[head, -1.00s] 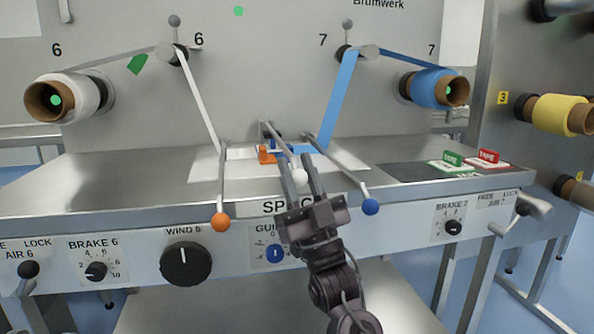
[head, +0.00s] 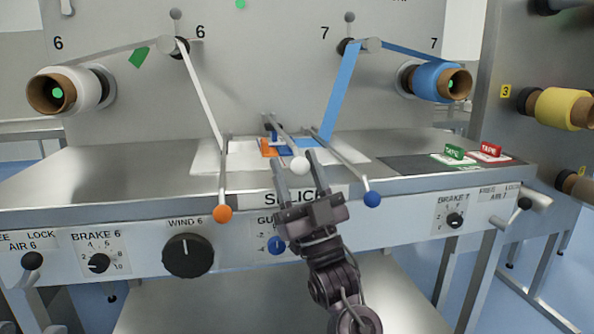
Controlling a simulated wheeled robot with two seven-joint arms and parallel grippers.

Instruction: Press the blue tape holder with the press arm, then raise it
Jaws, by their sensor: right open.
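The press arm (head: 287,145) is a grey rod with a white ball end (head: 300,164), reaching toward me over the splice plate. I cannot tell whether it touches the holder under it. The blue tape holder (head: 311,146) lies at the lower end of the blue tape, right of the rod and partly hidden by it. An orange holder (head: 267,148) lies to the left. My right gripper (head: 295,160) is open, its fingertips on either side of the white ball in the picture; no grip on it shows. My left gripper is out of view.
A lever with an orange ball (head: 222,213) stands left of my right gripper, one with a blue ball (head: 372,198) to its right. The steel table's left part (head: 90,180) is clear.

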